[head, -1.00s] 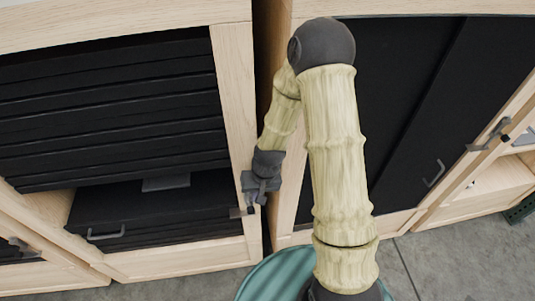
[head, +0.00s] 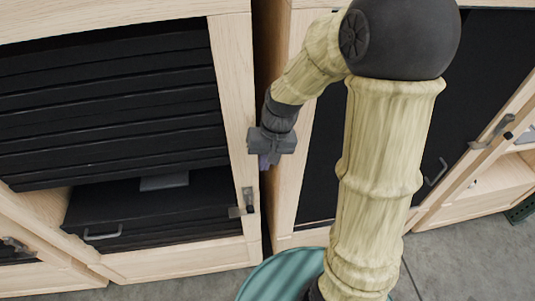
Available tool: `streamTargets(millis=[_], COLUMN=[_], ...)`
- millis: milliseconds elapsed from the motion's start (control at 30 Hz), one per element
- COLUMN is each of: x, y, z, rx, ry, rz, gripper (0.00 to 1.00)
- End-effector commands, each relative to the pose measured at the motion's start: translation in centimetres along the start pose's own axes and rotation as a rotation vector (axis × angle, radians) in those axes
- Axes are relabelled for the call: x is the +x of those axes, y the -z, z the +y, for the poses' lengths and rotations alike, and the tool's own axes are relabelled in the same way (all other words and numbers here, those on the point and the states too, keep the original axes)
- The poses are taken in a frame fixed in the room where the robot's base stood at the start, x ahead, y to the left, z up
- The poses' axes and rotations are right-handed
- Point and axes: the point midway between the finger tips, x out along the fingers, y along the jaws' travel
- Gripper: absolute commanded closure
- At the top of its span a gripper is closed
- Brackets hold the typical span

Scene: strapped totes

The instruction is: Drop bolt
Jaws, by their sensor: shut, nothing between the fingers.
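A small grey metal bolt (head: 247,200) is mounted on the wooden frame at the lower right corner of the left cabinet. It has an upright part and a short piece pointing left toward the black tote; its exact position is too small to tell. My gripper (head: 266,162) is shut and empty, pointing down. It hangs above and slightly right of the bolt, in front of the gap between the two cabinets, apart from the bolt.
The left cabinet holds stacked black slats above a black tote front (head: 150,215) with a grey handle (head: 103,234). A right cabinet with a black door (head: 320,170) has another latch (head: 491,134). A teal round thing (head: 280,276) stands below. Grey floor is open at lower right.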

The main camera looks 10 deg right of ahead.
Motion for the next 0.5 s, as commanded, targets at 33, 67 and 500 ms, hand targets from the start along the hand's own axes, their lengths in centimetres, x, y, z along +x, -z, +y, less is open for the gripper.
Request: streamTargets(millis=[33,67,500], x=[-0.9,-1.4,-3.0], y=[0.1,0.1,0.0], z=[0.0,0.0,0.0], rx=[0.0,0.001,0.0], ry=[0.0,0.0,0.0], rz=[0.006,0.005,0.0], gripper=[1.0,1.0,1.0])
